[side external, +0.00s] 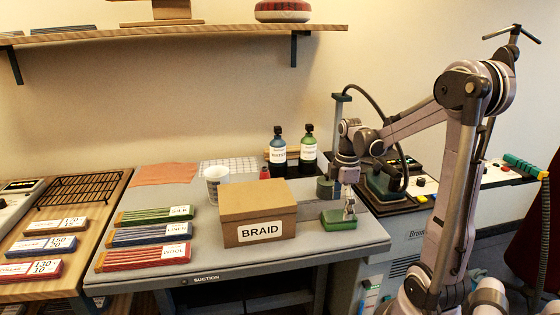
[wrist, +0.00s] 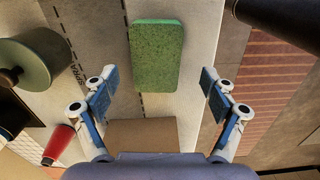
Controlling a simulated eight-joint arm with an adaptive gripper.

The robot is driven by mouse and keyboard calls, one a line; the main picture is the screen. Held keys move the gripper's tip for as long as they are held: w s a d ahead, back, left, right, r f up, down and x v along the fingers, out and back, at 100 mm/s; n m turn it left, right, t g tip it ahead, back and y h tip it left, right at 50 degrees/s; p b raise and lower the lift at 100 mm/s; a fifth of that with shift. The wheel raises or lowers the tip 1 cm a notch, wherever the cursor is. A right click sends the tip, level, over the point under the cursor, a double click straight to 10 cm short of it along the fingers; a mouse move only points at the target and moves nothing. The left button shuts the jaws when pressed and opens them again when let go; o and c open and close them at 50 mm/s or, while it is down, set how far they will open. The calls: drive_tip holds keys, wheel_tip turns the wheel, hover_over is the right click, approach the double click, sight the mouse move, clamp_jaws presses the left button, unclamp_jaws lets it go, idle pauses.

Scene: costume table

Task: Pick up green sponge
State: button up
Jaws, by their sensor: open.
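The green sponge (side external: 339,219) lies flat on the grey table (side external: 310,255), to the right of the cardboard box marked BRAID. In the wrist view the sponge (wrist: 157,55) is a rounded green block ahead of the fingers. My gripper (side external: 348,211) is over the sponge in the side view. In the wrist view my gripper (wrist: 159,90) has its two blue-padded fingers wide apart, with nothing between them. The sponge lies in line with the gap, beyond the fingertips. The side view does not clearly show the height between fingers and sponge.
The BRAID box (side external: 258,213) stands close left of the sponge. Bottles (side external: 308,150) and a white cup (side external: 216,182) stand farther back.

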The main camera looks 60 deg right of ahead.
sight(340, 215)
drive_tip(key=shift+w+d+f, duration=0.1)
drive_tip(key=shift+f, duration=1)
drive_tip(key=shift+w+d+f, duration=0.1)
drive_tip(key=shift+f, duration=1)
drive_tip(key=c, duration=0.8)
